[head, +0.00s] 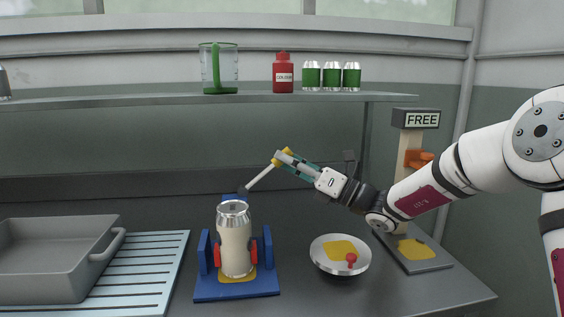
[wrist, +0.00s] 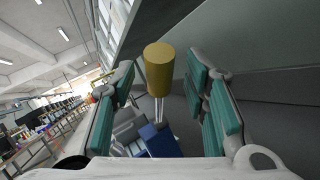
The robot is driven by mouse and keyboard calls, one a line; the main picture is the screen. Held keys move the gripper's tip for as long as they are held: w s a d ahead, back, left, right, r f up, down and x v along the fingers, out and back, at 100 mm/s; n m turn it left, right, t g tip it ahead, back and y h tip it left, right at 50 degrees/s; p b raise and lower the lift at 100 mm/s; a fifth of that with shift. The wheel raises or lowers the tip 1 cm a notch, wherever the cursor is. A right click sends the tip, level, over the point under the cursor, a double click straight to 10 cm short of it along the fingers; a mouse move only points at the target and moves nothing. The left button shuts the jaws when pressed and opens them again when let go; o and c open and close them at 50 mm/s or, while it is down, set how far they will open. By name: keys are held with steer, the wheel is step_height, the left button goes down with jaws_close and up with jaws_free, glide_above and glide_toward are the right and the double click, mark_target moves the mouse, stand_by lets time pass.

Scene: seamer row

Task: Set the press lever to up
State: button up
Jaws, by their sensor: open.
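The press (head: 236,289) is a blue fixture on the bench with red pads beside a pale can with a silver top (head: 235,240). Its lever (head: 262,178) is a light rod that slants up and right from a dark pivot behind the can. A yellow knob (head: 281,158) caps the lever. My gripper (head: 287,156) is at the knob, reaching in from the right. In the wrist view the yellow knob (wrist: 159,70) stands between the teal-padded fingers of my open gripper (wrist: 162,78), with visible gaps. The lever's lower end is partly hidden there.
A grey tray (head: 45,262) sits on a slatted rack at left. A round dish (head: 340,268) and a station with a FREE sign (head: 422,120) are at right. The shelf (head: 140,99) above holds a jug, a red bottle and three green cans.

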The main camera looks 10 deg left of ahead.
steer(key=shift+x, duration=1.05)
jaws_close()
